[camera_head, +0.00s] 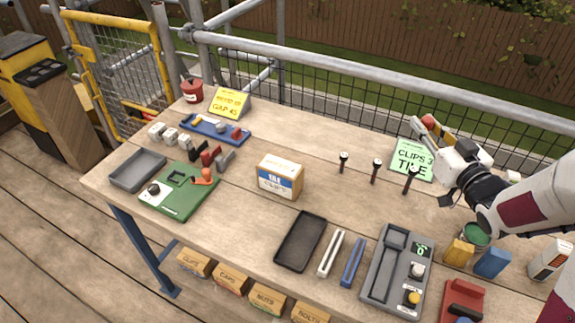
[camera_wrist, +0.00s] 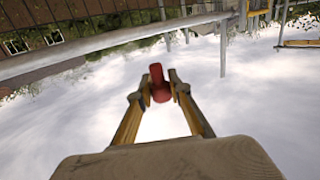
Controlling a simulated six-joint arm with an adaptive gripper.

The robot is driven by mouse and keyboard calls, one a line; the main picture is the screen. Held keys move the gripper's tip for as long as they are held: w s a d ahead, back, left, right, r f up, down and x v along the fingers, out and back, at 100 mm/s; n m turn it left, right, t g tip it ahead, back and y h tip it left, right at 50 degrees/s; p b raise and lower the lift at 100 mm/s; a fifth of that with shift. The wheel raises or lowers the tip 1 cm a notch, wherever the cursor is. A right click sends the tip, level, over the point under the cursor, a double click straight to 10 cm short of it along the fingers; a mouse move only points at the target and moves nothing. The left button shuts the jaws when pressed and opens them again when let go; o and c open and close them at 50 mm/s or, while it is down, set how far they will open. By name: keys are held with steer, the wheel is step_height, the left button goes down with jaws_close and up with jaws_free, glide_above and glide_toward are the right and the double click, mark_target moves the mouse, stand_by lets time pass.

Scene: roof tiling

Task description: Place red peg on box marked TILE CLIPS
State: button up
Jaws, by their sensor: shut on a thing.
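My gripper (camera_head: 432,128) is at the right of the head view, raised above the back right of the table. It is shut on a red peg (camera_head: 428,121). The wrist view shows the red peg (camera_wrist: 157,76) between the two fingertips (camera_wrist: 159,90), with the ground out of focus beyond. The box marked TILE CLIPS (camera_head: 280,178), orange, white and blue, stands upright mid-table, well left of my gripper. I see nothing on its top.
A green sign (camera_head: 413,159) and several black pegs (camera_head: 376,171) stand between my gripper and the box. A dark tray (camera_head: 301,241) lies in front of the box. A blue tray (camera_head: 216,130) and green board (camera_head: 178,192) are to its left.

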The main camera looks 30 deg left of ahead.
steer(key=s+a+n+g+y, duration=0.2)
steer(key=s+a, duration=0.1)
steer(key=a, duration=1.7)
steer(key=n+g+y, duration=0.1)
steer(key=g, duration=0.1)
glide_above(280, 166)
steer(key=shift+f, duration=2.55)
steer(key=shift+f, duration=0.15)
steer(key=shift+f, duration=2.95)
steer(key=shift+f, duration=0.15)
steer(key=shift+f, duration=1.75)
steer(key=shift+f, duration=0.1)
